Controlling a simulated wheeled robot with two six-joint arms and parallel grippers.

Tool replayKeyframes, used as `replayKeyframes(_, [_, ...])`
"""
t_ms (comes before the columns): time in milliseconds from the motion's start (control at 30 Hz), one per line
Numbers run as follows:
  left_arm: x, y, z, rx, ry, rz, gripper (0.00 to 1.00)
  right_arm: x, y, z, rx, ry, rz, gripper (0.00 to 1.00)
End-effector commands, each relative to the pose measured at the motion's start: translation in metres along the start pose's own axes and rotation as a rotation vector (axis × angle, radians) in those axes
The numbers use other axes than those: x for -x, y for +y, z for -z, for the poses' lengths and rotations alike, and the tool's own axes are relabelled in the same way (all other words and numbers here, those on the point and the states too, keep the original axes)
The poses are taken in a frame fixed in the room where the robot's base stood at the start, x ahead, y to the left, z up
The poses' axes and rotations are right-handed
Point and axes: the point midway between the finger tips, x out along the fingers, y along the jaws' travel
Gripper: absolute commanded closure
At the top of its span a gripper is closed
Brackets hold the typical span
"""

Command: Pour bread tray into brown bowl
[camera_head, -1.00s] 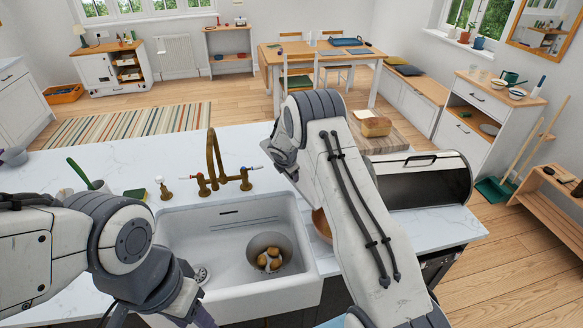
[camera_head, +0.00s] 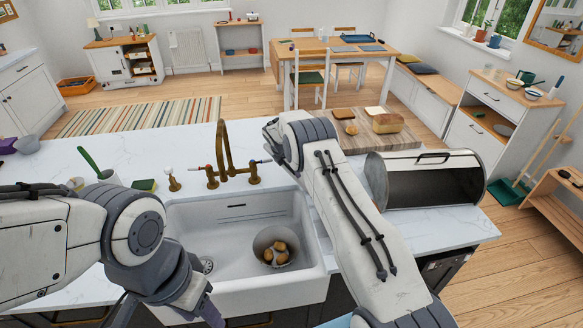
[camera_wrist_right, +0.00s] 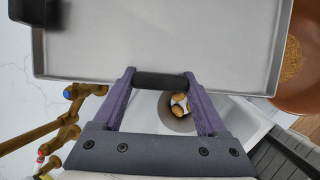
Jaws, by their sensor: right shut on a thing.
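My right gripper (camera_wrist_right: 158,76) has purple fingers shut on the dark handle of a grey metal tray (camera_wrist_right: 160,52). The part of the tray's inside that shows looks bare; its far end is cut off. A brown bowl (camera_wrist_right: 290,94) with something grainy and brown inside lies to the right of the tray in the right wrist view, partly out of frame.
A white sink (camera_head: 232,291) holds a grey bowl (camera_head: 262,240) with several brown round pieces. A brass faucet (camera_head: 224,160) stands behind it. A cutting board (camera_head: 365,142) with a loaf (camera_head: 388,123) and an open bread box (camera_head: 432,188) stand at the right.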

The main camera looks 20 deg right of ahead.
Motion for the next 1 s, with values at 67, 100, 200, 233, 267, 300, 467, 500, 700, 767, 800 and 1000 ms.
replayKeyframes(67, [0.0,0.0,0.0,0.0,0.0,0.0,0.5,0.001,0.001,-0.001,-0.001,-0.001,-0.002,0.95])
replayKeyframes(100, [0.0,0.0,0.0,0.0,0.0,0.0,0.5,0.001,0.001,-0.001,-0.001,-0.001,-0.002,0.95])
replayKeyframes(200, [0.0,0.0,0.0,0.0,0.0,0.0,0.5,0.001,0.001,-0.001,-0.001,-0.001,-0.002,0.95])
replayKeyframes(233, [0.0,0.0,0.0,0.0,0.0,0.0,0.5,0.001,0.001,-0.001,-0.001,-0.001,-0.002,0.95])
replayKeyframes(267, [0.0,0.0,0.0,0.0,0.0,0.0,0.5,0.001,0.001,-0.001,-0.001,-0.001,-0.002,0.95])
replayKeyframes(300, [0.001,0.0,0.0,0.0,0.0,0.0,0.5,0.002,0.001,-0.001,-0.001,-0.001,-0.002,0.95])
replayKeyframes(467, [0.009,0.001,0.001,0.0,0.0,0.0,0.5,0.015,0.004,-0.007,-0.001,-0.002,-0.004,0.95])
replayKeyframes(500, [0.012,0.001,0.001,0.0,0.0,0.0,0.5,0.021,0.005,-0.009,-0.001,-0.002,-0.004,0.95])
replayKeyframes(700, [0.021,0.002,0.001,0.0,0.0,0.0,0.5,0.044,0.009,-0.019,-0.002,-0.001,-0.003,0.95])
replayKeyframes(767, [0.021,0.002,0.001,0.0,0.0,0.0,0.5,0.047,0.009,-0.02,-0.002,-0.001,-0.002,0.95])
replayKeyframes(800, [0.021,0.002,0.001,0.0,0.0,0.0,0.5,0.047,0.009,-0.02,-0.001,-0.001,-0.002,0.95])
replayKeyframes(1000, [0.02,0.002,0.001,0.001,-0.001,0.0,0.5,0.046,0.009,-0.019,-0.001,-0.001,-0.002,0.95])
